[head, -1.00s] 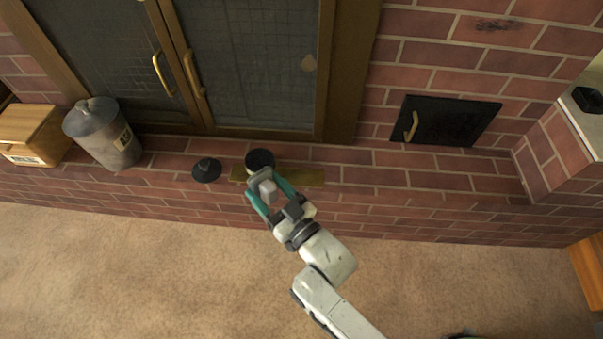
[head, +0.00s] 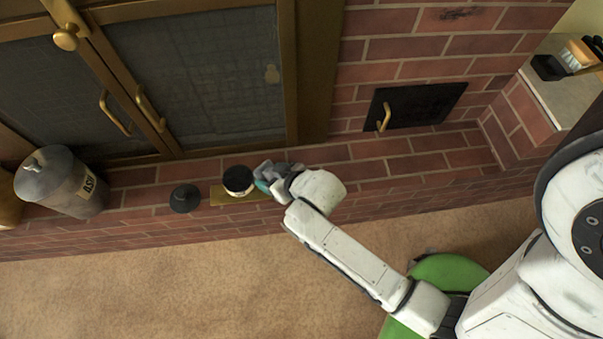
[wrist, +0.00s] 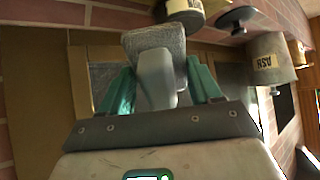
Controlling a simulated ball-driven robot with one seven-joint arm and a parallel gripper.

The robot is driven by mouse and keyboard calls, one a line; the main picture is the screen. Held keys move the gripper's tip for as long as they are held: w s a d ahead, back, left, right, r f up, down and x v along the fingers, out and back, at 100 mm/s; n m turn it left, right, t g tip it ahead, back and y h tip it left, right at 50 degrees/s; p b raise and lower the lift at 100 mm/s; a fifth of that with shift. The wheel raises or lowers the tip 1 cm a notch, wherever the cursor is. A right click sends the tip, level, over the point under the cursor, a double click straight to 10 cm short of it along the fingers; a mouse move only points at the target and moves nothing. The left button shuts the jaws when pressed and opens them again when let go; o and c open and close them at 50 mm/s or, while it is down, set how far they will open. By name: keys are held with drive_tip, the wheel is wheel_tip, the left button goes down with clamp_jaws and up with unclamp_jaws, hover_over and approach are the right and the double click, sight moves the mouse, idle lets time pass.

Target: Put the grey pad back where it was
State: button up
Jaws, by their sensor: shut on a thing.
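The grey pad (wrist: 154,42) is a rough grey block with a smoother, lighter grey part below it. My gripper (wrist: 162,82) is shut on that lighter part, with teal fingers on both sides. In the head view, my gripper (head: 266,182) holds the grey pad (head: 270,168) just right of a black-lidded jar (head: 238,181), above the brick ledge. I cannot tell whether the pad touches the jar or the ledge.
The jar stands on a flat brass-coloured strip (head: 219,196) on the brick ledge (head: 360,166). A small black knobbed object (head: 184,198) is left of it, then a grey ash can (head: 62,182). The ledge to the right is clear.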

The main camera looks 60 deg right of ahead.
drive_tip(key=s+d+r+m+g+p, duration=0.1)
drive_tip(key=s+d+g, duration=0.15)
drive_tip(key=s, duration=0.25)
drive_tip(key=s+d+m+g+y+p, duration=0.1)
drive_tip(key=s+g+p, duration=0.15)
drive_tip(key=s, duration=0.25)
drive_tip(key=s+d+r+m+g+p, duration=0.1)
drive_tip(key=s+g, duration=0.2)
drive_tip(key=s, duration=0.2)
drive_tip(key=w+d+f+b, duration=0.1)
drive_tip(key=w+f+b, duration=0.1)
drive_tip(key=w+f, duration=0.1)
drive_tip(key=w+d+f+b, duration=0.2)
drive_tip(key=w+f, duration=0.1)
drive_tip(key=w, duration=0.2)
drive_tip(key=w+d+f+b, duration=0.2)
drive_tip(key=w+f, duration=0.2)
drive_tip(key=shift+d+f+b, duration=0.1)
drive_tip(key=shift+f+b, duration=0.45)
drive_tip(key=shift+f, duration=1)
drive_tip(key=o, duration=0.9)
drive_tip(key=shift+o, duration=0.2)
